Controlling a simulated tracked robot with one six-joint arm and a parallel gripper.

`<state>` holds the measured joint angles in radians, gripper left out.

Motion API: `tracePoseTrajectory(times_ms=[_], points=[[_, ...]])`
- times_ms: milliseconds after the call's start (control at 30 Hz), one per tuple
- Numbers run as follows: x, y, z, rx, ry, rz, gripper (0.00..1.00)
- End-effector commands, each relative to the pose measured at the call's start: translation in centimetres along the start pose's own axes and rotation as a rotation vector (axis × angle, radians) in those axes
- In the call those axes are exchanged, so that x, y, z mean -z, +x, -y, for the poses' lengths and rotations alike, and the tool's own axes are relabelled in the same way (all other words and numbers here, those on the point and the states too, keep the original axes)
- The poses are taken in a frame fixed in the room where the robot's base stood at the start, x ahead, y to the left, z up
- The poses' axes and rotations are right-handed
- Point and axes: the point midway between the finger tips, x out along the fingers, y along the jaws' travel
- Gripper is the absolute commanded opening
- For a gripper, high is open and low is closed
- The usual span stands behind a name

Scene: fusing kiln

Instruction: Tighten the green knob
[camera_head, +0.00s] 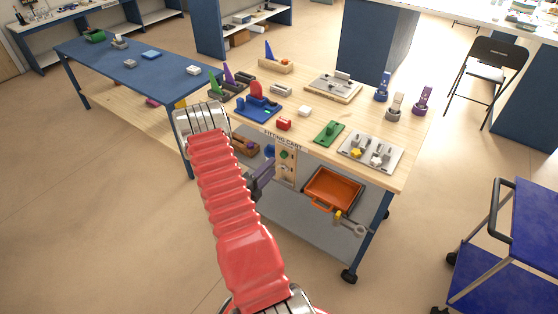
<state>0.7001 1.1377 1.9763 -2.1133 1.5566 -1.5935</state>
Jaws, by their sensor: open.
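A narrow wooden panel (286,170) stands upright under the front edge of the fitting cart's top. Small round knobs show on it. My gripper (269,174), dark purple-grey, is just left of the panel, partly hidden behind my red arm. It is open, and nothing shows between its fingers. Whether it touches the panel cannot be told.
The fitting cart top (386,120) holds a green block (329,132), a grey plate (372,151) and several small parts. An orange tray (334,190) lies on its lower shelf. A blue table (139,67) is at left, a blue cart (520,245) at right. Floor in front is clear.

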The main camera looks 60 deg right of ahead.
Motion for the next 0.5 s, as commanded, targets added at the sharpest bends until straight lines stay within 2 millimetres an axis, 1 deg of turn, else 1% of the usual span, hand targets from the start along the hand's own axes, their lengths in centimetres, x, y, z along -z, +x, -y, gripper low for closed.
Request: tracePoseTrajectory(times_ms=[100, 300, 400, 500], points=[[0.1, 1.9, 0.0, 0.001, 0.0, -0.004, 0.42], [0.1, 4.9, 0.0, 0.001, 0.0, -0.002, 0.42], [0.1, 5.9, 0.0, 0.0, 0.0, -0.002, 0.42], [0.1, 6.5, 0.0, -0.001, -0.001, 0.0, 0.42]])
